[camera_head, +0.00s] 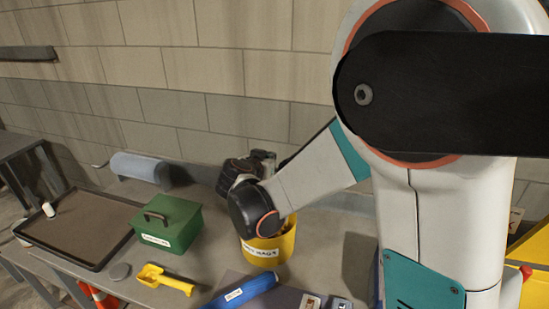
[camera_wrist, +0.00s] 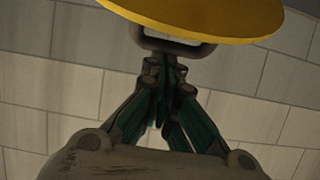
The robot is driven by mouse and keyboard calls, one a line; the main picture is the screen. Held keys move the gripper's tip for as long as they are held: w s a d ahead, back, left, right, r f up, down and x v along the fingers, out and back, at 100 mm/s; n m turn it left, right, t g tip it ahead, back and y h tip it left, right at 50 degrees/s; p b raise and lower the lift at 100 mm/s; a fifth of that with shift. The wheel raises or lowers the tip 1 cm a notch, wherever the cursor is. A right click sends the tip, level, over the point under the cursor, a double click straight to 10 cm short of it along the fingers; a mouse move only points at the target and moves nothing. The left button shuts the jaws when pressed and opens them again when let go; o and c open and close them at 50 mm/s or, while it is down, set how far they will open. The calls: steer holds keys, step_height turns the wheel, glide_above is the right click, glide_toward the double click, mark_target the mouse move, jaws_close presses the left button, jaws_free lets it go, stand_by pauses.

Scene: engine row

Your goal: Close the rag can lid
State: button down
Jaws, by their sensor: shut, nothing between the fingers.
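The yellow rag can (camera_head: 262,251) with a white label stands on the bench, below and partly behind my wrist. In the wrist view a yellow disc, which looks like its lid (camera_wrist: 205,15), crosses the top of the picture. A grey handle (camera_wrist: 178,44) with a pale patch sits at the disc's lower edge. My gripper (camera_wrist: 165,68) is shut and empty, its fingertips close below the handle; I cannot tell if they touch. In the head view my arm covers the can's top, so the lid's angle is hidden.
A green box (camera_head: 168,222) with a handle, a yellow scoop (camera_head: 165,279) and a dark tray (camera_head: 80,229) lie left of the can. A blue cylinder (camera_head: 240,292) lies in front. A grey-blue roll (camera_head: 140,168) lies near the block wall behind.

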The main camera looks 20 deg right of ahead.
steer(key=s+a+f+b, duration=0.3)
steer(key=s+f+b, duration=0.2)
steer(key=f, duration=0.2)
steer(key=s+a+f+b, duration=0.3)
steer(key=s+f+b, duration=0.2)
steer(key=f, duration=0.1)
steer(key=shift+s+a+f, duration=0.15)
steer(key=shift+a+f, duration=0.25)
